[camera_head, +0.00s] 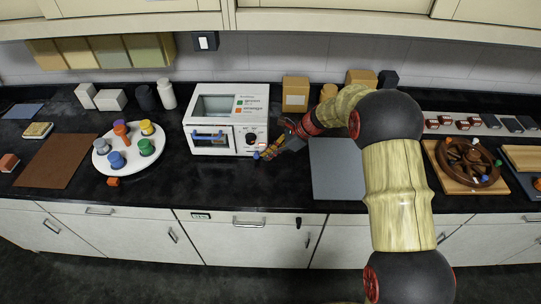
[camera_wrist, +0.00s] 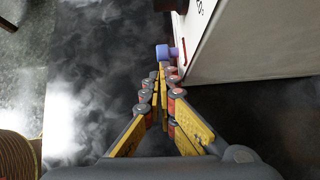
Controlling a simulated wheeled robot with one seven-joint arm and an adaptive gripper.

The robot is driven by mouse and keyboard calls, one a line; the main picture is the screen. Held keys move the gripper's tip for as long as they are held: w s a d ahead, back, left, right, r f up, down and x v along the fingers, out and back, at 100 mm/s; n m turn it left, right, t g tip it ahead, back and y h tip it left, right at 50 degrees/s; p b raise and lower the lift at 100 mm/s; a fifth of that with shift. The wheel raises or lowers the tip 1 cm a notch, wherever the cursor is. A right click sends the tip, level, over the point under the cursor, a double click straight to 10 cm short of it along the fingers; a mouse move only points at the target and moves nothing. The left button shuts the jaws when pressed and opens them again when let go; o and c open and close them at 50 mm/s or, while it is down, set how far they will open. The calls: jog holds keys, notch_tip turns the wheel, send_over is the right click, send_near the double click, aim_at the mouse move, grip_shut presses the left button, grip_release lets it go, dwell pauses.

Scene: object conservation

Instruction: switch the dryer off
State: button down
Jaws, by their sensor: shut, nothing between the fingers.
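The dryer is most likely the white box (camera_head: 226,105) on the black counter, with a window, a printed label, a blue bar handle (camera_head: 207,135) and a dark round dial (camera_head: 251,138) on its front. A small blue knob (camera_head: 256,155) shows at its lower right front. My gripper (camera_head: 265,153) is at this corner, its fingers shut with nothing between them. In the wrist view the fingertips (camera_wrist: 161,68) are right at the blue-violet knob (camera_wrist: 164,52), beside the white box wall (camera_wrist: 240,45). I cannot tell whether they touch it.
A white round tray (camera_head: 103,160) with coloured pegs stands left of the box. A grey mat (camera_head: 337,170) lies to the right, partly behind my arm. Cardboard boxes (camera_head: 295,94) stand behind. A wooden board with a brown wheel (camera_head: 470,162) is at far right.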

aim_at(257, 156)
jog(key=a+p, duration=0.1)
jog(key=a, duration=0.3)
jog(key=shift+a, duration=0.15)
jog(key=shift+d+p, duration=0.3)
jog(key=shift+d, duration=0.1)
jog(key=d, duration=0.1)
jog(key=d+r+p, duration=0.1)
jog(key=d, duration=0.2)
jog(key=shift+d+r, duration=0.15)
jog(key=shift+r, duration=0.25)
jog(key=p+v, duration=0.1)
jog(key=v, duration=0.7)
jog(key=shift+p, duration=0.4)
jog(key=shift+d+r+n, duration=0.15)
jog(key=shift+n, duration=0.15)
